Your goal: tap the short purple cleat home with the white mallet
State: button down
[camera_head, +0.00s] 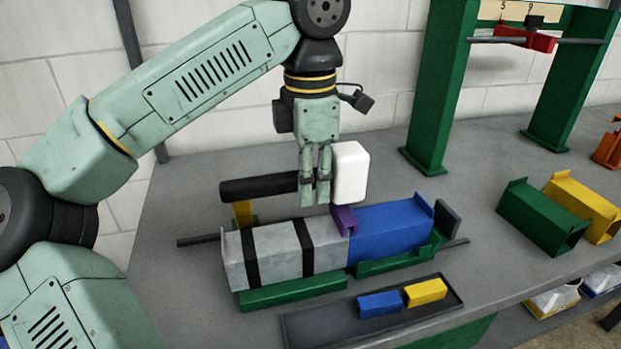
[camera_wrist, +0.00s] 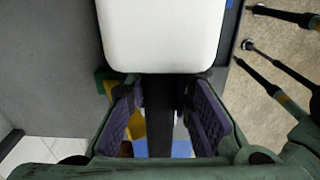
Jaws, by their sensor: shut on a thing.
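My gripper (camera_head: 315,192) is shut on the black handle (camera_head: 252,188) of the white mallet, close to its head. The white mallet head (camera_head: 350,172) is just right of my fingers; in the wrist view the head (camera_wrist: 160,36) fills the top middle, with the handle (camera_wrist: 159,120) between my fingers. The short purple cleat (camera_head: 345,219) sits at the seam between a grey duct piece (camera_head: 276,250) and a blue duct piece (camera_head: 392,232). The mallet head is over the cleat, very close; I cannot tell whether they touch. The cleat is not clear in the wrist view.
Green supports (camera_head: 295,292) cradle the ducts on the grey bench. A dark tray (camera_head: 308,328) in front holds a blue block (camera_head: 379,304) and a yellow block (camera_head: 426,291). Green (camera_head: 543,222) and yellow (camera_head: 582,205) ducts stand right. A green frame (camera_head: 436,90) rises behind.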

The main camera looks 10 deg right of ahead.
dwell(0.3)
notch_tip(320, 180, down, 4)
jog(key=b, duration=0.2)
jog(key=shift+r+b, duration=0.1)
jog(key=shift+b, duration=0.2)
jog(key=shift+r+p, duration=1.25)
jog(key=shift+r, duration=0.25)
notch_tip(320, 180, up, 2)
jog(key=shift+r+p, duration=0.25)
jog(key=shift+p, duration=0.85)
jog(key=shift+r, duration=0.8)
